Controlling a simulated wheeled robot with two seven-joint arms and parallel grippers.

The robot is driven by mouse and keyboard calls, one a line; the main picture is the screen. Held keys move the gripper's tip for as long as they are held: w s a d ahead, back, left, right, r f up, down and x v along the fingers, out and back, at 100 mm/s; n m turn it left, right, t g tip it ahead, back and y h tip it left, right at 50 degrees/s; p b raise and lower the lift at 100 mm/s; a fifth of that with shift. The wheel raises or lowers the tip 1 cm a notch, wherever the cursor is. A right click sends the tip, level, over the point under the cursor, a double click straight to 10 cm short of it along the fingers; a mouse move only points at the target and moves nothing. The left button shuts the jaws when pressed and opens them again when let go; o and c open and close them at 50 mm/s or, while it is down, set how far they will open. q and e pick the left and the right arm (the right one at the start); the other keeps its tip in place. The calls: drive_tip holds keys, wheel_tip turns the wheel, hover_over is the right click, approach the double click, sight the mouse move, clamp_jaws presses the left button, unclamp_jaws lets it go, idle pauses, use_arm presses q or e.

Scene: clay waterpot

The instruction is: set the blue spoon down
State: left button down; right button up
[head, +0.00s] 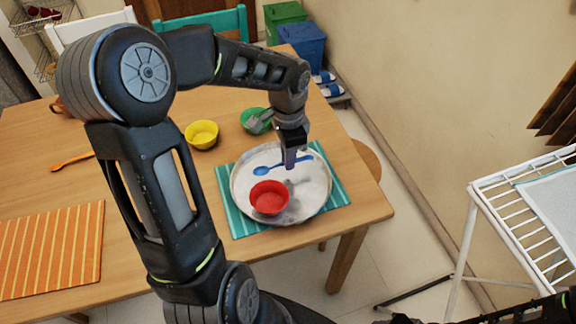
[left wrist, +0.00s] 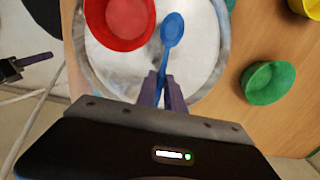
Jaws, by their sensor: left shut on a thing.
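The blue spoon (head: 262,171) is over the round, pale metal tray (head: 241,184), its bowl pointing left in the head view. My left gripper (head: 290,163) is shut on its handle, pointing down over the tray. In the left wrist view, the spoon (left wrist: 172,28) runs between the two fingers (left wrist: 163,92), bowl end away from me. I cannot tell whether the spoon touches the tray. A red bowl (head: 269,197) stands on the tray, beside the spoon. My right gripper (left wrist: 32,61) shows partly at the left wrist view's left edge; its jaw state is unclear.
The tray is on a teal striped mat (head: 341,194) near the table's right end. A green bowl (head: 250,116) and a yellow bowl (head: 201,133) stand behind it. An orange spoon (head: 70,160) and an orange striped mat (head: 50,245) lie at left. A white rack (head: 500,208) stands at right.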

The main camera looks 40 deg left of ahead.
sight(288, 175)
use_arm(q)
drive_tip(key=shift+f, duration=1.9)
drive_tip(key=shift+f, duration=0.1)
drive_tip(key=c, duration=1.5)
unclamp_jaws()
drive_tip(key=shift+o, duration=0.2)
wheel_tip(288, 175, up, 12)
drive_tip(key=shift+r, duration=0.15)
